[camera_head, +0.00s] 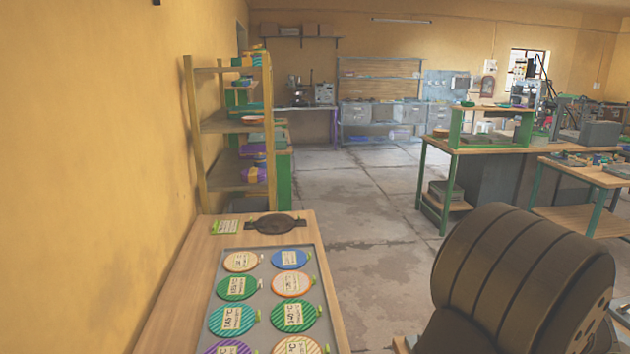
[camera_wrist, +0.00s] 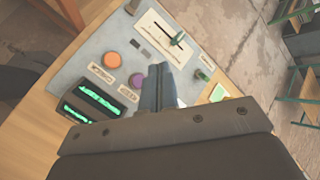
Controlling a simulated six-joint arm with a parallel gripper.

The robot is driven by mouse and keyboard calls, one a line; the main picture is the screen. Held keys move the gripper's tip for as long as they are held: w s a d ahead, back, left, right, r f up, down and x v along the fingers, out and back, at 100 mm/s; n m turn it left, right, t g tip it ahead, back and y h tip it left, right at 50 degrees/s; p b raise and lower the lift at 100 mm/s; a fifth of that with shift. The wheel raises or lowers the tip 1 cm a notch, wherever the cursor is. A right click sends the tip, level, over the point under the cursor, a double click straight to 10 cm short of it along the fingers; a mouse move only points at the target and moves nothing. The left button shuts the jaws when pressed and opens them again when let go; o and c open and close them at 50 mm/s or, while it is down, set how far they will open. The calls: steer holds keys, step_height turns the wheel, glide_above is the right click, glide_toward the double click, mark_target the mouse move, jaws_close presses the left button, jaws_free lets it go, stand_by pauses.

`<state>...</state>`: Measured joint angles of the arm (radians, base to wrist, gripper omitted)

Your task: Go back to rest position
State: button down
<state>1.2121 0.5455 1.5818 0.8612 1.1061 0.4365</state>
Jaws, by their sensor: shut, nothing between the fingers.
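My gripper (camera_wrist: 156,88) shows in the wrist view, its fingers shut together with nothing between them. It is above a grey control panel (camera_wrist: 88,72) on a wooden table (camera_wrist: 32,135). The panel has an orange round knob (camera_wrist: 112,60), a purple round button (camera_wrist: 136,80), a lever in a pale plate (camera_wrist: 165,35) and a dark display box with green lit readouts (camera_wrist: 100,100). The fingers and gripper body hide part of the panel. I cannot tell whether the fingertips touch it. My gripper does not show in the head view.
In the head view, a grey tray (camera_head: 267,285) with several coloured, labelled discs lies on a wooden table (camera_head: 180,300). A dark round plate (camera_head: 275,223) lies behind it. A shelf rack (camera_head: 228,124) stands beyond, by the yellow wall. Open floor (camera_head: 370,260) lies to the right.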

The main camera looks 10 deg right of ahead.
step_height(320, 180, up, 5)
steer(key=n+g+h, duration=0.2)
steer(key=n+g, duration=0.4)
steer(key=g, duration=0.2)
steer(key=f, duration=0.8)
steer(key=shift+w+d+f, duration=0.2)
steer(key=shift+w+f, duration=0.1)
steer(key=shift+w, duration=0.05)
step_height(320, 180, up, 9)
steer(key=shift+r, duration=0.2)
